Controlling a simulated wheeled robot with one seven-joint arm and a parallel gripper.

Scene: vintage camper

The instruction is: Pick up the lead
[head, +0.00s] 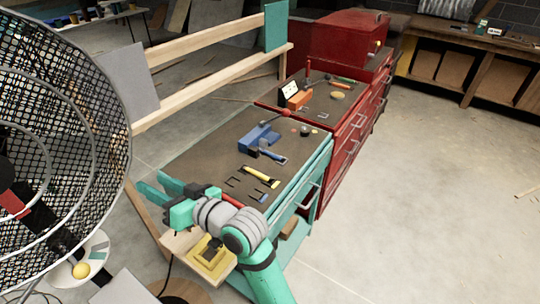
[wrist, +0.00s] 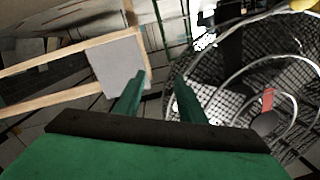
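I cannot tell for certain which thing is the lead. A thin dark cord (head: 168,272) hangs below the bench's near end in the head view; it may be a lead. My gripper (head: 150,182) is beyond the near left end of the teal bench (head: 185,165), pointing left toward the fan. It is open and nothing shows between its fingers. In the wrist view its two fingers (wrist: 160,78) stand apart, with the fan and a grey panel beyond. My arm hides part of the bench's near end.
A large fan (head: 60,120) stands close on the left. The bench holds a blue vise (head: 258,139), a yellow-handled tool (head: 260,178) and small tools. A red cabinet (head: 345,140) adjoins it. A wooden frame (head: 205,40) with a grey panel (head: 128,80) stands behind.

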